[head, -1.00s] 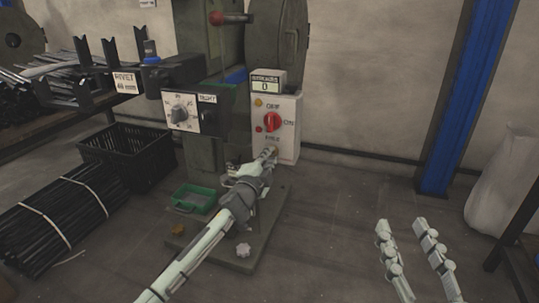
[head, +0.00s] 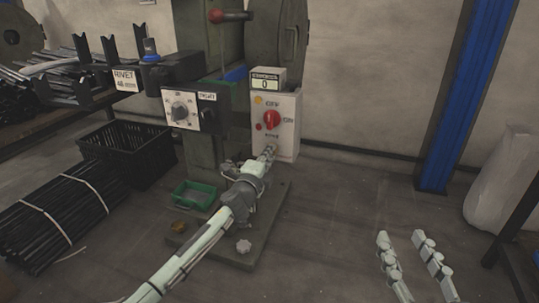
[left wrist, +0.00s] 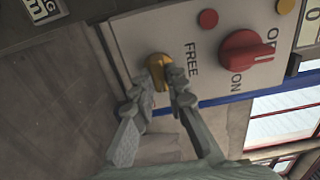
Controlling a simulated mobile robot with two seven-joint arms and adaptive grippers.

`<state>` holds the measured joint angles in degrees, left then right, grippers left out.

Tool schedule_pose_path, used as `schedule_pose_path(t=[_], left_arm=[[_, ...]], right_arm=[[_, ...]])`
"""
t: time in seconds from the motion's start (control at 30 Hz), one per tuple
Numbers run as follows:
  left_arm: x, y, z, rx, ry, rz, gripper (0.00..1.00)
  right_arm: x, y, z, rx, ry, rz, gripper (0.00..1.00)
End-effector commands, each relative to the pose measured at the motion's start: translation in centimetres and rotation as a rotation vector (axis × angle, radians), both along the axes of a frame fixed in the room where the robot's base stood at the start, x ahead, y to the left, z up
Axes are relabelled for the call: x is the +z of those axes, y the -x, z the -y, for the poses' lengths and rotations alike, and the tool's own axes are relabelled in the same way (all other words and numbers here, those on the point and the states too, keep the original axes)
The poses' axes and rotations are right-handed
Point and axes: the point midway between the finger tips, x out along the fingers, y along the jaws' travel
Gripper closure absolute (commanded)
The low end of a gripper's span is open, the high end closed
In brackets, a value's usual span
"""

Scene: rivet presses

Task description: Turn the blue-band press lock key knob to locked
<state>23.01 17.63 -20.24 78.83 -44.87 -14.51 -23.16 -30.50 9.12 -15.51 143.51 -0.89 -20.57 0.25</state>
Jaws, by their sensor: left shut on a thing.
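The press (head: 206,150) has a blue band (head: 235,76) behind its white control box (head: 289,145). My left gripper (head: 270,151) is at the lower part of this box. In the left wrist view its two fingers (left wrist: 160,88) are shut on a small yellow lock key knob (left wrist: 158,67), one on each side. The word FREE is printed beside the knob. The fingers partly cover the knob, and the head view hides it behind the gripper. My right gripper (head: 412,258) is open and empty at the lower right, above the floor.
A red selector knob (head: 271,119) with ON and OFF marks sits just above on the same box; it also shows in the left wrist view (left wrist: 245,57). A green tray (head: 195,195) and black crate (head: 125,147) stand left.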

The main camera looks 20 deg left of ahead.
Motion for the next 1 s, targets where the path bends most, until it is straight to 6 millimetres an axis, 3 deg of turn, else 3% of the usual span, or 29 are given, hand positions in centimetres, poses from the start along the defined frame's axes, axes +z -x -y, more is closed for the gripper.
schedule_pose_path(t=[0.17, 0.2, 0.37, 0.73, 1.0], left_arm=[[-0.1, 0.0, 0.0, -0.001, -0.003, -0.001, 1.00], [-0.1, 0.0, 0.0, -0.001, -0.003, -0.001, 0.84], [-0.1, 0.0, 0.0, 0.000, -0.002, -0.001, 0.66], [-0.1, 0.6, -0.1, 0.000, -0.001, -0.001, 0.66], [-0.2, 5.7, -0.2, -0.002, 0.000, -0.003, 0.66]], right_arm=[[0.0, 0.0, 0.0, 0.000, 0.001, 0.000, 0.60], [0.0, 0.0, 0.0, -0.001, 0.001, 0.000, 0.60], [0.0, 0.0, 0.0, -0.001, 0.001, 0.000, 0.60], [-0.3, 0.0, 0.1, -0.003, 0.003, -0.004, 0.60], [-0.1, 0.0, 0.1, -0.002, 0.002, -0.002, 0.60]])
